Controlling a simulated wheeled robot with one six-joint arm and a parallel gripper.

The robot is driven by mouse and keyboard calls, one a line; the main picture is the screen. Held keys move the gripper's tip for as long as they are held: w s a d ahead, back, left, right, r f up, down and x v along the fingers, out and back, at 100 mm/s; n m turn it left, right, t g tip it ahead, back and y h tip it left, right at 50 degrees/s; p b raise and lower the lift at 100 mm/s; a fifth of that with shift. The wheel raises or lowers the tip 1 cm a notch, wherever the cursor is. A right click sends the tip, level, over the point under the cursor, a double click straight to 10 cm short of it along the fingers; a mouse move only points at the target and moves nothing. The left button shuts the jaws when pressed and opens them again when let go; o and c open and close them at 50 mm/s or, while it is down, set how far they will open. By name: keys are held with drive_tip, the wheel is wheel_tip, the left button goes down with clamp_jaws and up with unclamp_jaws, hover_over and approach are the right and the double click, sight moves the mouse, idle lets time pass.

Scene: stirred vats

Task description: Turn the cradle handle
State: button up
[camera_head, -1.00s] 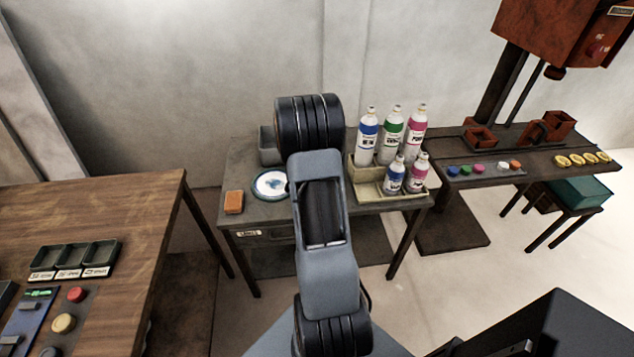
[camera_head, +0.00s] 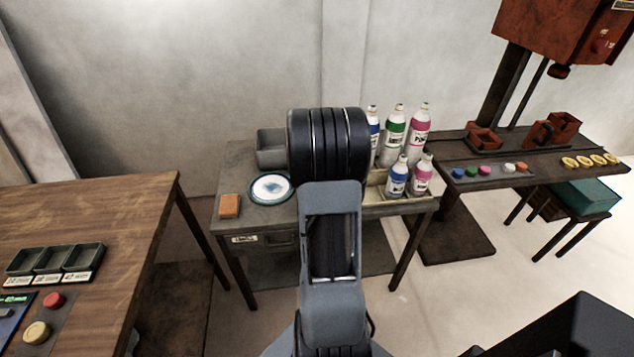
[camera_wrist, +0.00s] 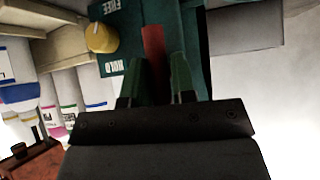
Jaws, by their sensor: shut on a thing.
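In the wrist view, a red bar (camera_wrist: 152,42), which looks like the cradle handle, stands between the two green fingers of my gripper (camera_wrist: 158,60). My gripper is shut on it. Behind it is a dark teal panel (camera_wrist: 180,25) with the words FREE and HOLD in white. A round yellow knob (camera_wrist: 100,38) sits between these two words, left of the bar. In the head view, my gripper and the handle are hidden behind my arm.
In the head view, a grey table holds an orange block (camera_head: 230,206), a round plate (camera_head: 271,188), a grey bin (camera_head: 271,148) and several bottles (camera_head: 419,130) in a tray. A wooden table (camera_head: 90,220) stands left. Another table (camera_head: 500,160) with coloured discs stands right.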

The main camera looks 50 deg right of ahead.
drive_tip(key=o, duration=0.9)
drive_tip(key=shift+p+v, duration=2.75)
drive_tip(key=shift+v, duration=4.15)
drive_tip(key=shift+d, duration=0.1)
